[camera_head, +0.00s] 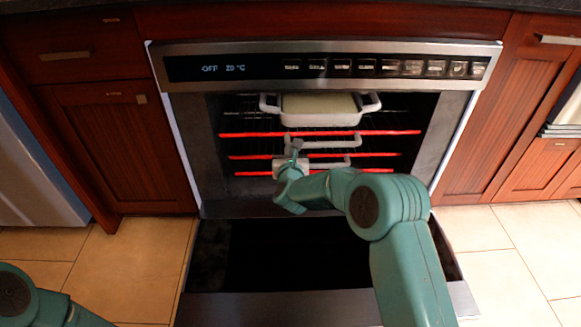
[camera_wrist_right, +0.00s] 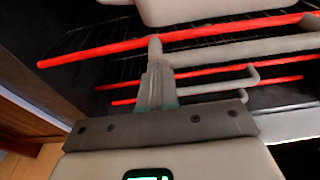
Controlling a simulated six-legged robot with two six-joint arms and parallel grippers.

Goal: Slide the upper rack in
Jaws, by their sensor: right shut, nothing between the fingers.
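The oven (camera_head: 325,68) stands open, with its door folded down in front. Several racks with red front edges lie inside. The upper rack (camera_head: 390,132) has the highest red edge and carries a pale casserole dish (camera_head: 320,118). In the right wrist view the upper rack's red edge (camera_wrist_right: 100,55) crosses just beyond the fingers, under the dish (camera_wrist_right: 190,10). My right gripper (camera_head: 296,148) is shut and empty at the rack fronts, left of centre; its fingers show in the wrist view (camera_wrist_right: 155,88). I cannot tell whether they touch the rack. My left gripper is out of view.
Pale bent bars (camera_head: 335,144) sit among the racks close to the right fingers. The lowered door (camera_head: 320,305) spans the floor before the oven. Wooden cabinets (camera_head: 120,135) flank both sides. Tiled floor (camera_head: 510,240) is clear at the right.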

